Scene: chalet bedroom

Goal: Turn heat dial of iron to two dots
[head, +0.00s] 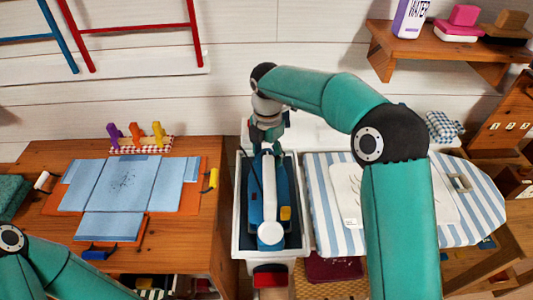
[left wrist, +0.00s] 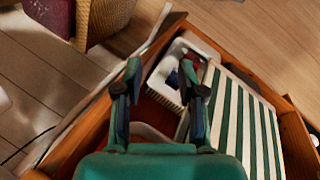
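The blue and white iron (head: 284,190) lies in a white-rimmed dark tray (head: 239,215) in the middle of the head view. A yellow part (head: 285,213) and a round white part (head: 270,235) show on its near half; no dots are readable at this size. My right gripper (head: 267,146) points down at the far end of the iron, at or just above it. Whether it touches the iron and how wide its fingers are is unclear. My left gripper (left wrist: 162,72) is open and empty in the left wrist view, above a wooden drawer; its fingers are outside the head view.
A striped ironing board (head: 325,220) with a white cloth is right of the tray. A wooden cabinet (head: 190,240) with folded blue cloth (head: 115,198) is at left. A shelf (head: 420,45) is above right. The drawer holds a white basket (left wrist: 160,92) and striped cloth (left wrist: 245,125).

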